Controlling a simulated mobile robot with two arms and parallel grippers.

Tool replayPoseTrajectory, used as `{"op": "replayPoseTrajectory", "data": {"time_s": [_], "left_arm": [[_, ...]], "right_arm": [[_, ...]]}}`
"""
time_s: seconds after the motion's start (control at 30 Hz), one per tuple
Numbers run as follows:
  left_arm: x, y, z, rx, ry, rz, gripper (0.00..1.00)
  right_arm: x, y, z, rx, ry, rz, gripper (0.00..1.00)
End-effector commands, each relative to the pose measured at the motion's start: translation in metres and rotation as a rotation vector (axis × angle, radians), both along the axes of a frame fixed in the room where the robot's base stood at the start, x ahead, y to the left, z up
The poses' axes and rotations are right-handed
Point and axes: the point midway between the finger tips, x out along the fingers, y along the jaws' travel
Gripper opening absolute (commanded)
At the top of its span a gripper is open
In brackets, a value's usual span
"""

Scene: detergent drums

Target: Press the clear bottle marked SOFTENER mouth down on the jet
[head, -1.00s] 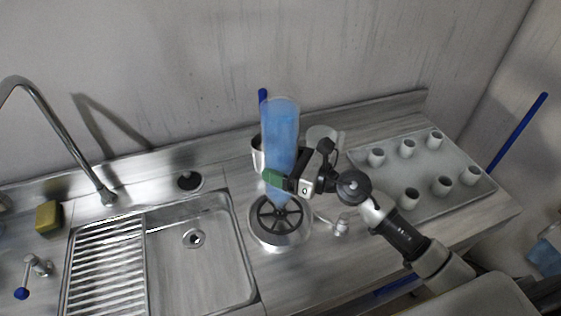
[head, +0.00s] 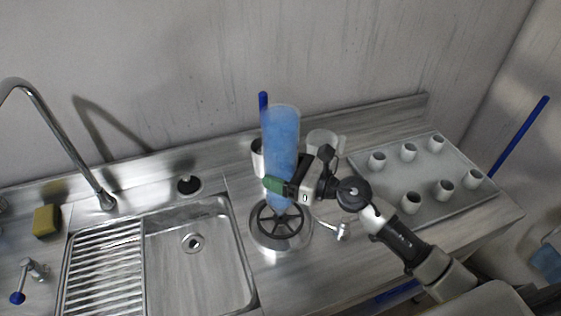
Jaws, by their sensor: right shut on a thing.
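A clear bottle with a blue tint (head: 281,137) is upside down, its wide base up and its narrow end down. No marking on it can be read. My right gripper (head: 284,186), with a green fingertip, is shut around its lower part. The jet is in a round metal rinser with black spokes (head: 281,226) set on the counter. The bottle's narrow end is at the rinser's middle in the picture; I cannot tell whether it touches. My left gripper is not in view.
A metal container (head: 257,158) and a pale cup or jug (head: 321,141) stand behind the bottle. A small tap (head: 342,232) is right of the rinser. A tray (head: 427,192) with several white cups lies further right. The sink (head: 190,275) is at left.

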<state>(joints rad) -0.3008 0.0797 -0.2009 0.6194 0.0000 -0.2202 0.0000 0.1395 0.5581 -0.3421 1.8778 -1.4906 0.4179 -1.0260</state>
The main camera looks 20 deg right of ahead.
Motion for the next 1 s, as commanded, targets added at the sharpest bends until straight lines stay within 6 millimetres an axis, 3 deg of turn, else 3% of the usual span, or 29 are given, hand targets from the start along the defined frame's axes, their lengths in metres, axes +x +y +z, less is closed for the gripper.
{"op": "replayPoseTrajectory", "data": {"time_s": [1.0], "left_arm": [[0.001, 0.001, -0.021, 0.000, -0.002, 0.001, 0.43]], "right_arm": [[0.000, 0.000, -0.021, -0.001, -0.001, 0.000, 0.54]]}}
